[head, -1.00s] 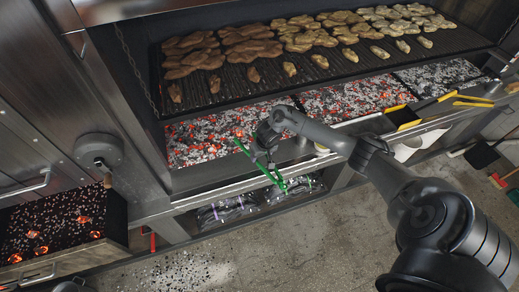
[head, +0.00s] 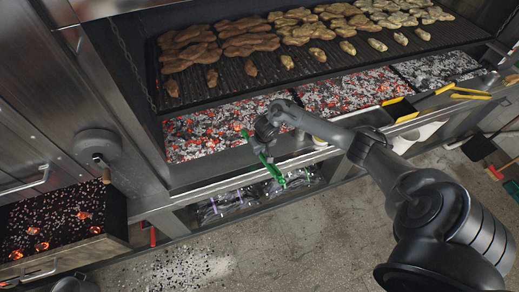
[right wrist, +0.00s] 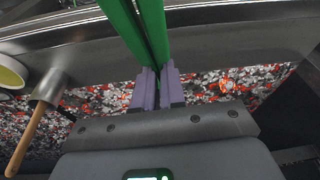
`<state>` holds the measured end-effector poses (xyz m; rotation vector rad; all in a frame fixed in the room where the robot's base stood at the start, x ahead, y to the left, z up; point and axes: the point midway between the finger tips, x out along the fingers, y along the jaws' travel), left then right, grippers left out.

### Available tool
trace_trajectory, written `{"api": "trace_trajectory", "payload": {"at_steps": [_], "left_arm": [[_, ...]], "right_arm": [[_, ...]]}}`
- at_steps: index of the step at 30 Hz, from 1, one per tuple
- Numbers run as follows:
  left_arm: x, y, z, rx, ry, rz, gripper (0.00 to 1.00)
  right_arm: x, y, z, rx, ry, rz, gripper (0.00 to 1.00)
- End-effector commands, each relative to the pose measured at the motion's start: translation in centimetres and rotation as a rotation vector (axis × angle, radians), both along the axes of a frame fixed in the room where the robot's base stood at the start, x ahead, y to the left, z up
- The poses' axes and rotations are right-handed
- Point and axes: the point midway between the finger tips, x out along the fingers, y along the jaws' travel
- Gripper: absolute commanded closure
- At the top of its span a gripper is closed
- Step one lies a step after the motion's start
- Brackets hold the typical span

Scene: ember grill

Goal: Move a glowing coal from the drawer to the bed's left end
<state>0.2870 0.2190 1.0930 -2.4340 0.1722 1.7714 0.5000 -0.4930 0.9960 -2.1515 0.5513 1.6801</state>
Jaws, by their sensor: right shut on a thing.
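My right gripper (head: 264,150) is shut on green tongs (head: 272,170), in front of the coal bed's left part. In the right wrist view its purple fingers (right wrist: 157,88) clamp the two green bars (right wrist: 138,25), which lie close together. I cannot make out a coal at the tongs' tips. The drawer (head: 103,245) at the lower left stands open, with black coal bits and several glowing coals (head: 42,246) in it. The bed's left end (head: 185,148) holds grey ash and red embers. My left gripper is not in view.
Meat covers the grill grate (head: 230,82) above the bed. Bagged goods (head: 228,205) lie on the shelf below. In the right wrist view a wooden-handled tool (right wrist: 28,135) and a bowl (right wrist: 12,75) are at left. Yellow-handled tools (head: 468,92) lie at right.

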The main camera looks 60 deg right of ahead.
Motion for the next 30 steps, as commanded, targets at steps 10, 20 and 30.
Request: {"api": "trace_trajectory", "payload": {"at_steps": [10, 20, 30], "left_arm": [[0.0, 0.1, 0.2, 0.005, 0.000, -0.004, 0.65], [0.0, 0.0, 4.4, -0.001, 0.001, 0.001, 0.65], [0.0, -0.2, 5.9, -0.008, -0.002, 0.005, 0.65]], "right_arm": [[0.0, 0.0, 0.2, -0.001, -0.001, 0.000, 1.00], [-2.5, 1.4, 1.3, 0.000, 0.002, 0.002, 1.00], [-6.1, 3.6, 1.5, 0.000, 0.000, 0.003, 1.00]]}}
